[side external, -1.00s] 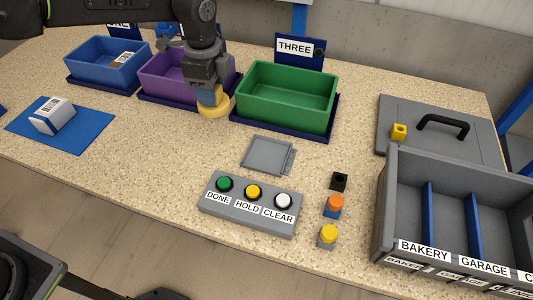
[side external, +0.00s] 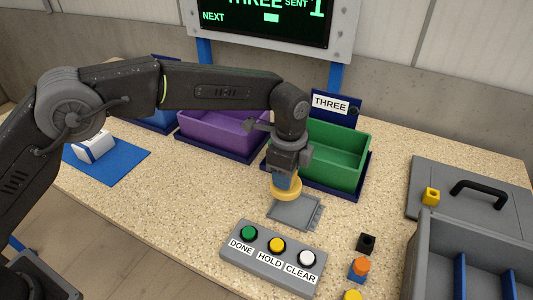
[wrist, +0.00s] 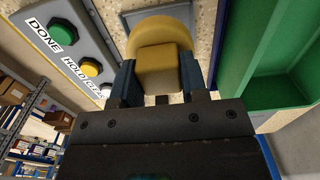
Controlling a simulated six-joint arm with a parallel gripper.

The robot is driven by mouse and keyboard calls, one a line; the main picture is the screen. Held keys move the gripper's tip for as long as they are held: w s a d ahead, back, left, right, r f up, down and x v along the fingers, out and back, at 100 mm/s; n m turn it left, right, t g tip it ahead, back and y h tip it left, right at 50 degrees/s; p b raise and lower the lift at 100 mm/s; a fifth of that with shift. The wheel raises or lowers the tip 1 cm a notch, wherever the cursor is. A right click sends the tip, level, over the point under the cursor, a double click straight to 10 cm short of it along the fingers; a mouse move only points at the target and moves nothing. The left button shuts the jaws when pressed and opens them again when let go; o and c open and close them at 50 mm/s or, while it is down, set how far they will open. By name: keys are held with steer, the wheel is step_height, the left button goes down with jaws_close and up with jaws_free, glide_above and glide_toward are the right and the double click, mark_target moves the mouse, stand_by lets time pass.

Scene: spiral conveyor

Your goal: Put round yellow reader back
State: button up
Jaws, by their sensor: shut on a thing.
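The round yellow reader (side external: 286,191) is held in my gripper (side external: 283,180), with its wide disc facing down. In the wrist view the reader (wrist: 162,38) shows its yellow block between the two blue fingers of my gripper (wrist: 160,75). The flat grey square holder (side external: 296,214) lies on the table, just below and in front of the reader in the side view. The reader overlaps the holder's back left edge in that view. I cannot tell how much height is between them.
A grey button box (side external: 273,260) with DONE, HOLD and CLEAR buttons is in front of the holder. The green bin (side external: 340,152) and purple bin (side external: 222,133) stand behind. Small coloured blocks, one orange-topped (side external: 359,267), and a divided grey box (side external: 440,255) are to the right.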

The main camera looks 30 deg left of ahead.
mark_target(296, 187)
steer(key=d+f, duration=0.1)
steer(key=f, duration=0.1)
steer(key=d+f, duration=0.1)
steer(key=shift+s+d+f, duration=0.1)
steer(key=shift+d+f, duration=0.2)
steer(key=shift+f, duration=0.75)
steer(key=shift+f, duration=0.2)
steer(key=o, duration=0.8)
steer(key=shift+o, duration=0.2)
step_height(296, 187, up, 14)
steer(key=shift+w, duration=0.35)
steer(key=shift+f, duration=0.1)
